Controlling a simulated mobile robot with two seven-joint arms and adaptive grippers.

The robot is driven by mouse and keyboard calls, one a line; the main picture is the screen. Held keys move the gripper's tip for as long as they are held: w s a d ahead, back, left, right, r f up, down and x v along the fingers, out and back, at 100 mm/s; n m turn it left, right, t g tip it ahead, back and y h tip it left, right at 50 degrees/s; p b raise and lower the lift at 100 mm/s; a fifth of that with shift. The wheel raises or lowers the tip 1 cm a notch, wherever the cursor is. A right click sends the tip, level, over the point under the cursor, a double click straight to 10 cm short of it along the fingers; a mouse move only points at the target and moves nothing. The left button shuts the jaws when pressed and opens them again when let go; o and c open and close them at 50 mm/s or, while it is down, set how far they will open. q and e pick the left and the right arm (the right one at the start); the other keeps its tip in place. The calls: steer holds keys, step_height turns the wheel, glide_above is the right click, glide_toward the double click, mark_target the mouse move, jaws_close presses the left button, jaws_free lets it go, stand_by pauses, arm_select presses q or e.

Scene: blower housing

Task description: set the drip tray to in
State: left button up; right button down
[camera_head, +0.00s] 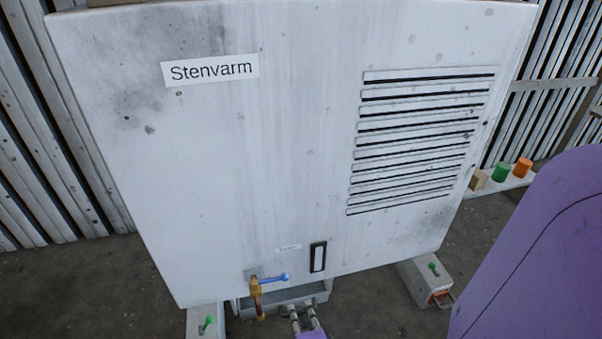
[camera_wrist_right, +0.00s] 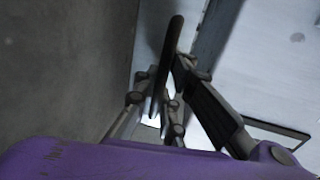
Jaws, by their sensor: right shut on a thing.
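The grey drip tray (camera_head: 268,306) is under the lower front edge of the white blower housing (camera_head: 250,150). Part of it shows beyond that edge, below the brass tap (camera_head: 257,298) with a blue lever. My right gripper (camera_head: 303,315) is at the front of the tray, low in the head view, and is shut on it. The exact contact is too small to make out. In the right wrist view its fingers (camera_wrist_right: 165,95) are close together beside the pale housing. My left gripper is not in view.
A sight glass (camera_head: 318,257) is to the right of the tap. Feet with green knobs (camera_head: 208,323) stand at both lower sides. Several coloured blocks (camera_head: 501,172) rest on a ledge at right. My purple arm link covers the lower right. Dark floor is open at left.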

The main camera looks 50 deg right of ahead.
steer(key=shift+w, duration=0.2)
steer(key=c, duration=1.8)
jaws_free()
steer(key=shift+c, duration=0.2)
steer(key=shift+s, duration=0.1)
steer(key=shift+s, duration=0.1)
steer(key=v, duration=1.2)
